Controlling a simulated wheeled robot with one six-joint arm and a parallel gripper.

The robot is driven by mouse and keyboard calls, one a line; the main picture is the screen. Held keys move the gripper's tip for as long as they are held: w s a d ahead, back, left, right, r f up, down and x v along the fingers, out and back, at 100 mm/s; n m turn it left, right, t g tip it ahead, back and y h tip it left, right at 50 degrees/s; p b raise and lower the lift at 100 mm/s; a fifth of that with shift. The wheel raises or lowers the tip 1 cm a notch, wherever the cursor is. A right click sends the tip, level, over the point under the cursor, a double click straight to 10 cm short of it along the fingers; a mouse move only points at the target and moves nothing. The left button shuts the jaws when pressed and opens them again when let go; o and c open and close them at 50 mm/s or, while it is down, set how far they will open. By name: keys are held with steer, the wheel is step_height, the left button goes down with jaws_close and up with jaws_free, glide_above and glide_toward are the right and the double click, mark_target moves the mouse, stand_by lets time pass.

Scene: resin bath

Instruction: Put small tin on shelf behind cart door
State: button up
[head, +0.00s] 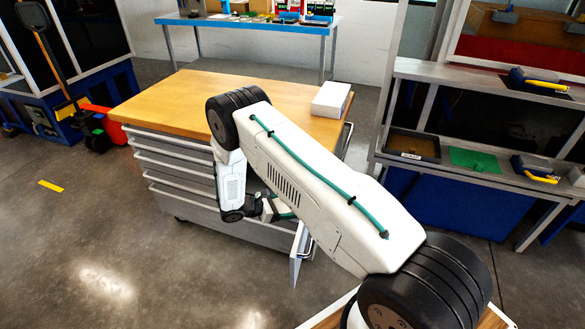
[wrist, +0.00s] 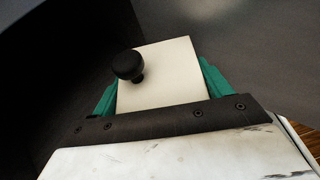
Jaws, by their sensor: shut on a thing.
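In the wrist view the green fingers of my gripper (wrist: 160,88) are closed on both sides of a pale, flat-faced object (wrist: 175,72) with a round black knob. It looks like the small tin. A pale panel (head: 299,252), seemingly the cart door, stands swung out from the cart just below and right of my gripper. The shelf behind it is hidden.
A white box (head: 331,99) sits on the wooden cart top. A rack (head: 465,150) with trays and tools stands to the right, and a blue bench (head: 250,22) at the back. A pallet jack (head: 95,125) is on the left. The floor in front is clear.

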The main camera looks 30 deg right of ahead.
mark_target(280, 201)
steer(key=w+n+t, duration=0.1)
steer(key=w+f+n+t, duration=0.1)
steer(key=w+n+t, duration=0.1)
steer(key=w+f+n+t, duration=0.1)
steer(key=w+t, duration=0.1)
steer(key=shift+w+d+f, duration=0.1)
steer(key=shift+d+f, duration=0.15)
steer(key=shift+d, duration=0.15)
steer(key=w+a+f+n+t+y, duration=0.2)
steer(key=w+a+f+n+t, duration=0.1)
steer(key=w+f+n+t, duration=0.15)
steer(key=shift+n+t, duration=0.35)
steer(key=shift+t, duration=0.1)
steer(key=w+d, duration=0.3)
steer(key=d, duration=0.1)
steer(key=w+d, duration=0.4)
steer(key=d, duration=0.1)
steer(key=w+d+r, duration=0.1)
steer(key=w+d, duration=0.3)
steer(key=d, duration=0.1)
steer(key=shift+w+d+f, duration=0.1)
steer(key=shift+w+d, duration=0.05)
steer(key=shift+d, duration=0.05)
steer(key=shift+a+f, duration=0.1)
steer(key=shift+f, duration=0.05)
steer(key=shift+f, duration=0.1)
steer(key=o, duration=1.9)
steer(key=shift+f, duration=0.15)
